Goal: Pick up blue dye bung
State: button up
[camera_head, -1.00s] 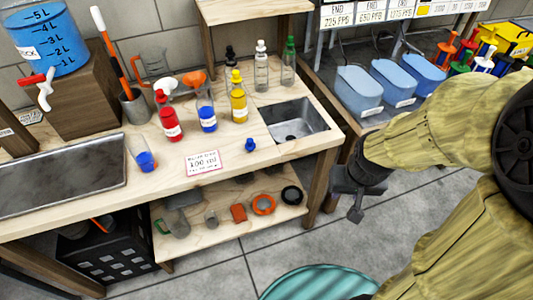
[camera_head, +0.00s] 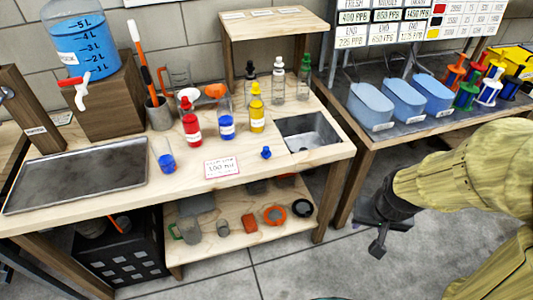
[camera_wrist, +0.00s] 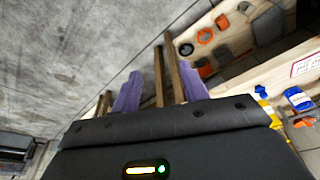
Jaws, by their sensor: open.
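The blue dye bung (camera_head: 266,152) is a small blue stopper. It stands on the wooden bench top, left of the sink and right of the label card. My gripper (camera_head: 378,244) is right of the bench, over the floor and apart from the bung. In the wrist view my gripper (camera_wrist: 160,84) shows two purple fingers spread apart with nothing between them. The blue-filled bottle (camera_head: 227,122) stands behind the bung and also shows at the right of the wrist view (camera_wrist: 298,98).
Red (camera_head: 190,127) and yellow (camera_head: 257,112) bottles stand near the blue one. A sink (camera_head: 312,134) lies right of the bung, and a label card (camera_head: 222,167) lies left. A cup with blue liquid (camera_head: 166,160) is farther left. A lower shelf (camera_head: 205,255) holds several small items.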

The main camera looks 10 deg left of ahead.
jog(key=w+a+f+m+t+b, duration=0.2)
jog(key=w+a+f+t, duration=0.4)
jog(key=w+a+f, duration=0.7)
jog(key=a+r+n+t+y+b, duration=0.1)
jog(key=a+n+t+y, duration=0.3)
jog(key=a+t, duration=0.4)
jog(key=a+n, duration=0.1)
jog(key=a, duration=0.3)
jog(key=shift+w+a+t+y, duration=0.2)
jog(key=shift+a+t+y, duration=0.1)
jog(key=shift+a, duration=0.1)
